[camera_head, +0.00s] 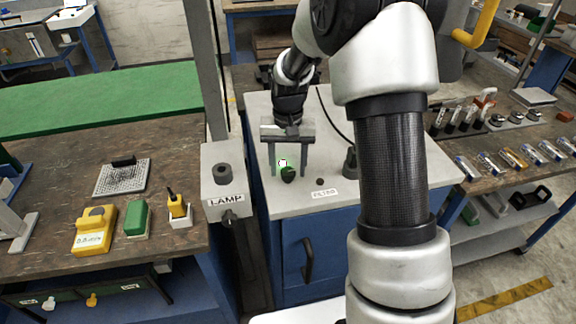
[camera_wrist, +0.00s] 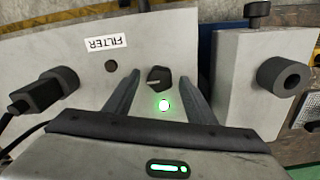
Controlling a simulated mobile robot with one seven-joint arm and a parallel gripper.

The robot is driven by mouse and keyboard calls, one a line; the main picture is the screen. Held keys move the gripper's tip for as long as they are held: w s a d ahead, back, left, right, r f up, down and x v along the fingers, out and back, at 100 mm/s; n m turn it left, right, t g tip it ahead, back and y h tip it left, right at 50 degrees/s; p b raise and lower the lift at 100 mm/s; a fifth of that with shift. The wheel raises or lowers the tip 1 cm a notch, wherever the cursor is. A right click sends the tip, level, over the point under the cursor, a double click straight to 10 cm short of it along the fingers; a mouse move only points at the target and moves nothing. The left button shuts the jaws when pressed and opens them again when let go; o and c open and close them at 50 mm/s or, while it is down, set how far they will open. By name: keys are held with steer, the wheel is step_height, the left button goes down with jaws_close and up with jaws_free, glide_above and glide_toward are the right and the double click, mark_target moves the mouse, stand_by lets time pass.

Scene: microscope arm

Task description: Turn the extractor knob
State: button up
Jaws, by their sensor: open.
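A black round knob (camera_head: 288,175) with a pale pointer line is on the grey cabinet top. It also shows in the wrist view (camera_wrist: 158,79). No label on it is readable, so I cannot confirm that it is the extractor knob. A bright green-white light (camera_wrist: 164,105) shows close beside it. My gripper (camera_head: 288,170) is open and points down over the cabinet top. In the wrist view its two fingers (camera_wrist: 160,84) stand either side of the knob, with a visible gap on each side. Nothing is held.
A FILTER label (camera_head: 325,194) and a small dark button (camera_head: 320,181) lie right of the knob. A grey LAMP box (camera_head: 222,178) with its own knob stands to the left. A black fitting with a cable (camera_head: 350,163) is on the right. Bare cabinet top lies in front.

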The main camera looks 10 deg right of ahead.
steer(key=c, duration=1)
steer(key=shift+c, duration=0.2)
steer(key=shift+n, duration=0.3)
steer(key=n, duration=0.9)
steer(key=shift+r+p, duration=0.1)
steer(key=shift+p, duration=0.3)
steer(key=n+p, duration=0.1)
steer(key=n, duration=0.3)
steer(key=shift+n+p, duration=0.6)
steer(key=shift+n, duration=1.5)
